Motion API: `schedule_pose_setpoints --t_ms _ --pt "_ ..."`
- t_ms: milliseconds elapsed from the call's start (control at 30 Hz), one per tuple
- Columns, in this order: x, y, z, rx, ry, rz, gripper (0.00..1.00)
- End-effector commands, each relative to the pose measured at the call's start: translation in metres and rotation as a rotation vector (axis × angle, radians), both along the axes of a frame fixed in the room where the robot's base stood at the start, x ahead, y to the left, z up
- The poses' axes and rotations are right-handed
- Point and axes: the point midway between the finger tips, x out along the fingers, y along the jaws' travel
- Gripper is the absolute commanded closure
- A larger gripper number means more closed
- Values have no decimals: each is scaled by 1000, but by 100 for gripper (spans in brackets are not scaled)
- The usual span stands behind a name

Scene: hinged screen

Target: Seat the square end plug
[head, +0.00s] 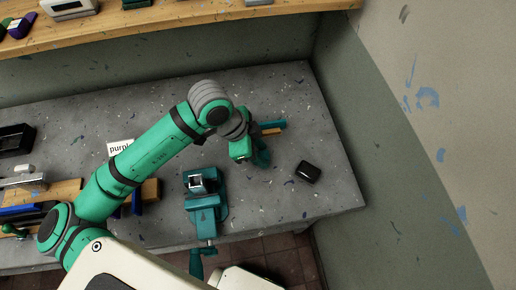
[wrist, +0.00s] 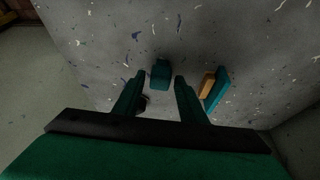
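A teal vise (head: 207,203) stands on the bench in the head view, with a pale square tube end (head: 197,184) upright in its jaws. My gripper (head: 262,154) is to the right of the vise, pointing down at the bench. In the wrist view my gripper (wrist: 160,77) is open, its two teal fingers apart. A small teal block (wrist: 160,74), which may be the square end plug, shows between the fingertips with a gap on each side. Whether it is level with the tips I cannot tell. In the head view I cannot make it out beside my gripper.
A teal and orange item (head: 268,128) lies just behind my gripper, and also shows in the wrist view (wrist: 212,88). A glossy black box (head: 307,172) lies to the right. A white card (head: 121,147) and tools are at left.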

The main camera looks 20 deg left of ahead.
Motion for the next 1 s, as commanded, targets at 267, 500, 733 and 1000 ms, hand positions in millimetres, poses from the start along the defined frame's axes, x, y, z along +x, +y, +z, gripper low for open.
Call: schedule_pose_setpoints --t_ms 267,500,733,1000 --pt "0 0 0 0 0 -1 98" --pt "0 0 10 2 -1 -1 98" --pt "0 0 29 3 -1 -1 98" --pt "0 -1 41 0 -1 -2 98"
